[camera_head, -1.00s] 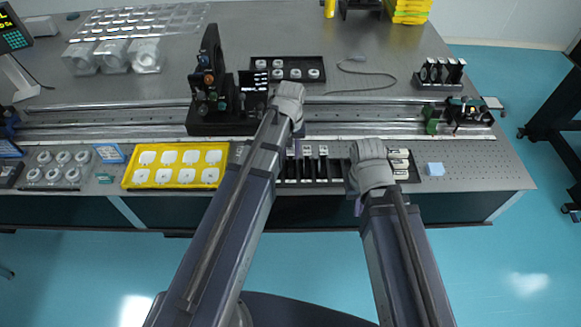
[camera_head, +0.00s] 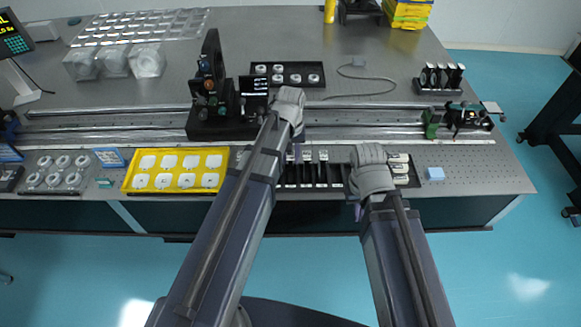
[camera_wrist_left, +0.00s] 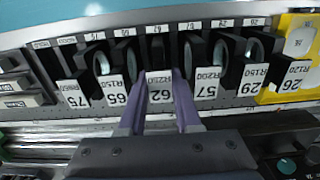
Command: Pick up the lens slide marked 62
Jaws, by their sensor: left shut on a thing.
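The lens slide marked 62 (camera_wrist_left: 159,88) stands in the middle of a row of slides in the left wrist view, its label upside down. My left gripper (camera_wrist_left: 160,78) has its two purple fingers on either side of that label and is shut on the slide, which is still in line with its neighbours. In the head view the slide row (camera_head: 308,170) is partly covered by my left arm. My right gripper (camera_head: 368,170) is over the right end of the row; its fingers are mostly hidden, so its opening cannot be told.
Slides marked 65 (camera_wrist_left: 116,90) and 57 (camera_wrist_left: 207,83) stand close on each side. A yellow tray (camera_head: 126,184) with white pieces is left of the row. A dark optical mount (camera_head: 209,85) stands behind. Bare tabletop (camera_head: 470,172) lies to the right.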

